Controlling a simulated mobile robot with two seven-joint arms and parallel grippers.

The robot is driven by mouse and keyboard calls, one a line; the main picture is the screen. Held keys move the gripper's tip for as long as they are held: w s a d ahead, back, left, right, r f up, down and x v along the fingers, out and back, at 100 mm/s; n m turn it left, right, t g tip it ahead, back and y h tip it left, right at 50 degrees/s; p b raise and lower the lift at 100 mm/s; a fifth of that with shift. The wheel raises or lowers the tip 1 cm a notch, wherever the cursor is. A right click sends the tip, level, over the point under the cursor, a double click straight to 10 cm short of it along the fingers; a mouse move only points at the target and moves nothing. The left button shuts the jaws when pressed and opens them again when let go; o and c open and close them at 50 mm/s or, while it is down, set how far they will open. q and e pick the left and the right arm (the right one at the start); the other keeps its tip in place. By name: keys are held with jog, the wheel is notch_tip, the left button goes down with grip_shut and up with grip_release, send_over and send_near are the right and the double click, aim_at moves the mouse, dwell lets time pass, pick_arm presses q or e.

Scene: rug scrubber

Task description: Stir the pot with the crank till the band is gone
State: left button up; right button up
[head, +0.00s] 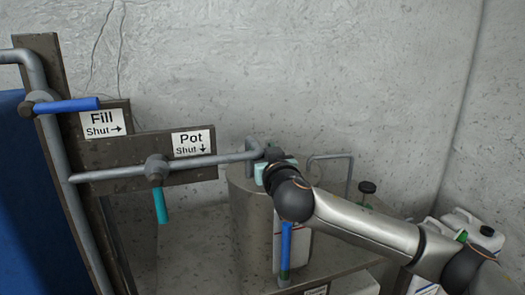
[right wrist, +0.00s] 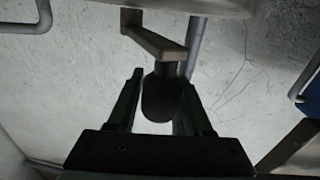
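The metal pot (head: 250,215) stands upright behind my right arm in the head view. My arm covers part of its side and top, so its contents and any band are hidden. In the right wrist view, the crank's flat grey arm (right wrist: 155,42) leads to a dark rounded handle (right wrist: 162,100). The handle lies between the two fingers of my right gripper (right wrist: 163,105); both fingers appear to be against it. In the head view, my right gripper is hidden behind its own wrist above the pot. My left gripper shows in neither view.
The Fill valve's blue lever (head: 68,105) points right; the Pot valve's teal lever (head: 160,205) points down. A grey pipe (head: 205,161) runs to the pot. A blue lever (head: 285,248) stands upright in front of the pot. White jugs (head: 470,232) are at right.

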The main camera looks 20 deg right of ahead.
grip_shut()
dwell(1.0)
